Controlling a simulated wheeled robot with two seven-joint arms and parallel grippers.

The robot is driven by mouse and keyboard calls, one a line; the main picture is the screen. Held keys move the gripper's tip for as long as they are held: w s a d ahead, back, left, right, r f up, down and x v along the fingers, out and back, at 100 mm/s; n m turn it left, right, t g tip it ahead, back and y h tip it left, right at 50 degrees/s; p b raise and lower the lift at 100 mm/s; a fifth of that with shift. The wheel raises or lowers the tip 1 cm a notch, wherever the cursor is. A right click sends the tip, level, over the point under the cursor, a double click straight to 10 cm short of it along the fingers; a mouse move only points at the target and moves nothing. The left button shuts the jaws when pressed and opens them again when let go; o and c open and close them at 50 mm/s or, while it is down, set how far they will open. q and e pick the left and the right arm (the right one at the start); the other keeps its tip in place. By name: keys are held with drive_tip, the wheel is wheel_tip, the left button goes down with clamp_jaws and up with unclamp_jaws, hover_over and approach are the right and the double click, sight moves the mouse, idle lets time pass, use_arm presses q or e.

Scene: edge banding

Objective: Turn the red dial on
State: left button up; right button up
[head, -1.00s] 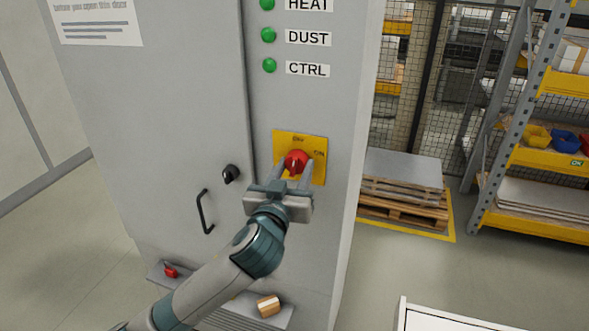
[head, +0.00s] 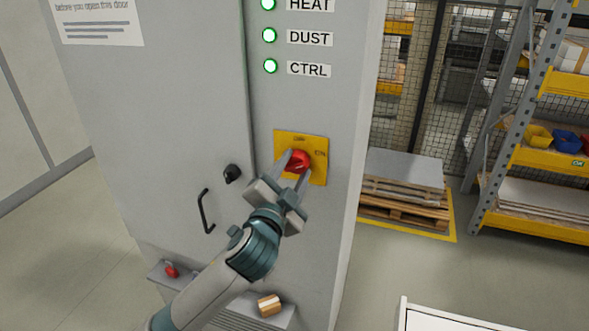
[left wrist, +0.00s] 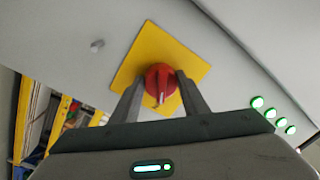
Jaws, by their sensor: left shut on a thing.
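The red dial (head: 298,160) sits on a yellow plate (head: 318,146) on the front of the grey cabinet (head: 200,100). My left gripper (head: 299,165) is shut on the dial, one finger on each side, and is rolled at a slant. In the left wrist view the dial (left wrist: 160,86) shows between the two fingers (left wrist: 160,98), with the yellow plate (left wrist: 178,48) looking tilted behind it. The green lamps for HEAT, DUST (head: 269,35) and CTRL (head: 270,66) are lit with bright centres. The lettering on the plate is too small to read surely. My right gripper is not in view.
A black knob (head: 232,173) and a black door handle (head: 205,211) are left of the dial. A low ledge holds a red item (head: 171,271) and a small brown box (head: 268,305). Pallets (head: 405,200) and a shelf rack (head: 530,150) stand right.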

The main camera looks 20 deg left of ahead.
use_arm(q)
drive_tip(key=m, duration=0.5)
drive_tip(key=shift+a+m+h, duration=0.15)
drive_tip(key=shift+m+h, duration=0.15)
drive_tip(key=shift+m, duration=0.3)
drive_tip(key=shift+r, duration=0.1)
drive_tip(key=o, duration=1.1)
drive_tip(key=shift+w, duration=0.1)
